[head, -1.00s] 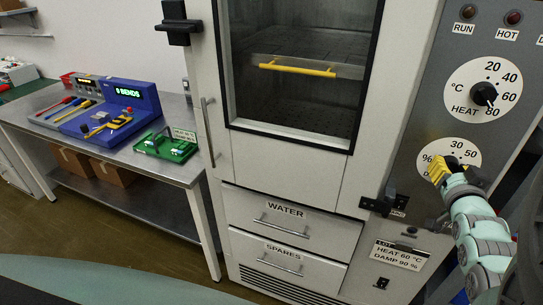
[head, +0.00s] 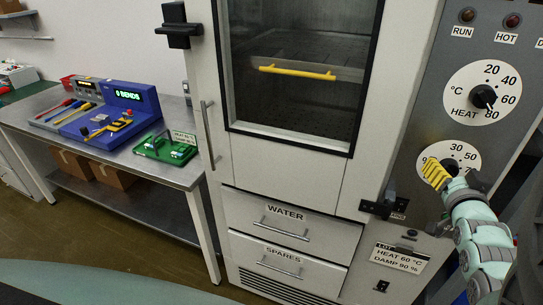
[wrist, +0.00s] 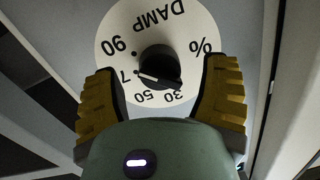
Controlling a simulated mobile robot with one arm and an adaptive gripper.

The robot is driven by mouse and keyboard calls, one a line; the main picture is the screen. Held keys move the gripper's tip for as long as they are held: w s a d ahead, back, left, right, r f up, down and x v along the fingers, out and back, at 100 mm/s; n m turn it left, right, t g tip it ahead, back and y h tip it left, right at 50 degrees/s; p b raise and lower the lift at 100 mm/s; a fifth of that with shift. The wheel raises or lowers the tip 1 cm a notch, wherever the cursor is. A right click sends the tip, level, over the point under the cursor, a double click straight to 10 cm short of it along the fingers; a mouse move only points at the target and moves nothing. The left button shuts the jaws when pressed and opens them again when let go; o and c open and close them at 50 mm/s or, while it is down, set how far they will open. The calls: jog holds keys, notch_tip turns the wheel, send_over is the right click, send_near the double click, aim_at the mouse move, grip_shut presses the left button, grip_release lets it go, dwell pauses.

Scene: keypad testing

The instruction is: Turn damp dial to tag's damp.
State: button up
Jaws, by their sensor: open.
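The damp dial (wrist: 117,22) is a white disc with a black knob (wrist: 158,68), upside down in the wrist view. A white line on the knob lies on the side facing the partly hidden "7" mark; the 90 mark is farther round. In the head view the damp dial (head: 465,152) is partly covered by my gripper (head: 436,174). The tag (head: 399,258) below reads HEAT 60 °C, DAMP 90 %. In the wrist view my gripper (wrist: 163,95) is open, its yellow fingers apart on either side below the knob, with nothing between them. I see no contact with the knob.
The heat dial (head: 484,96) is above the damp dial on the same grey panel. A black latch (head: 383,207) sticks out left of my gripper. A bench (head: 185,176) with devices stands at the left.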

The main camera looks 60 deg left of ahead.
jog(key=v, duration=1.1)
jog(key=shift+s+d, duration=0.2)
